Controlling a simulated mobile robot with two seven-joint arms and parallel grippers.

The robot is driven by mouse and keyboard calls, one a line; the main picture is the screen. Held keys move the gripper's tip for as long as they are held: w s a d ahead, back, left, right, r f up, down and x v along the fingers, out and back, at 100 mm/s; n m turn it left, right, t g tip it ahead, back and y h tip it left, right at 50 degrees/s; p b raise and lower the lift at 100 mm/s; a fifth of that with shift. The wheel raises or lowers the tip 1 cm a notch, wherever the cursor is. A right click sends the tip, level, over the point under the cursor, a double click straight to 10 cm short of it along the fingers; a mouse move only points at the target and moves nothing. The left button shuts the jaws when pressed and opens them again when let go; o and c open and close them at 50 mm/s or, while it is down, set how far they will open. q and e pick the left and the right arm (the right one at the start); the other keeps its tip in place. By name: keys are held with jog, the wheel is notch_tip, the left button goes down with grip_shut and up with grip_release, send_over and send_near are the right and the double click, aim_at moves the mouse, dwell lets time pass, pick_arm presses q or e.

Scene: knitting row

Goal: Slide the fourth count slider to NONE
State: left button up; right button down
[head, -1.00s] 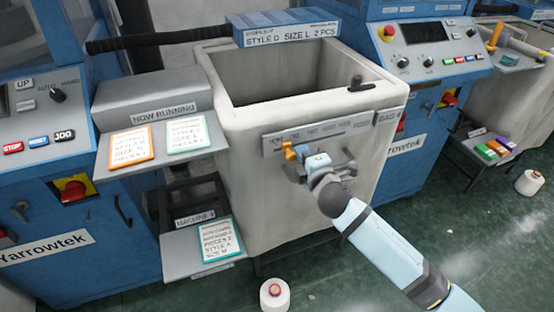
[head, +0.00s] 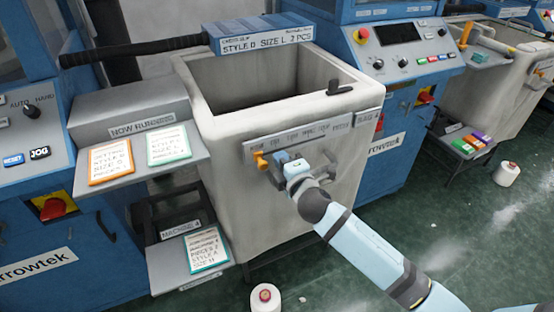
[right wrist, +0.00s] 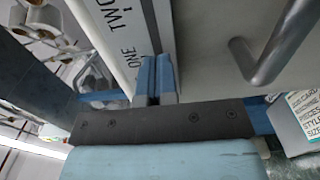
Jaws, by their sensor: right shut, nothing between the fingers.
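The count plate (head: 345,133) is on the front of the cream bin (head: 225,200), with words running from NONE at the left to PIECES at the right. The orange slider knob (head: 261,160) stands at the plate's left end, just below and slightly right of NONE. My right gripper (head: 284,163) is shut and empty, close to the knob's right side; I cannot tell whether it touches. In the right wrist view its blue fingers (right wrist: 156,77) are together beside the words ONE and TWO, and the knob does not show. My left gripper is not in view.
A grey handle (right wrist: 285,45) is close to the fingers in the wrist view. Card shelves (head: 130,165) stand left of the bin, and a blue machine (head: 405,110) stands to its right. A white cone (head: 265,297) is on the floor in front.

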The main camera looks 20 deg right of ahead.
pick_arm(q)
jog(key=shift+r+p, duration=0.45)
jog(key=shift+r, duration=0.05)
pick_arm(e)
jog(key=s, duration=0.8)
jog(key=shift+d, duration=0.3)
jog(key=s+a+f+m+g+y, duration=0.1)
jog(key=s+a+f+m+g, duration=0.2)
jog(key=s+f+m, duration=0.6)
jog(key=s+a+f+m+g+y, duration=0.1)
jog(key=s+a+f+m+g, duration=0.15)
jog(key=s+f+m, duration=0.55)
pick_arm(q)
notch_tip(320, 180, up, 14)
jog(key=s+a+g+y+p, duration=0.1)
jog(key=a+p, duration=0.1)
jog(key=p, duration=2.3)
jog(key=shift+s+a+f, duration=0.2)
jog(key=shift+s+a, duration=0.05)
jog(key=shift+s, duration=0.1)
pick_arm(e)
jog(key=s+d+r, duration=0.1)
jog(key=s+r, duration=0.1)
jog(key=r, duration=0.7)
jog(key=s+d+r+n+g, duration=0.1)
jog(key=s+r, duration=0.1)
jog(key=r, duration=0.8)
jog(key=shift+s+r, duration=0.15)
jog(key=shift+s, duration=0.05)
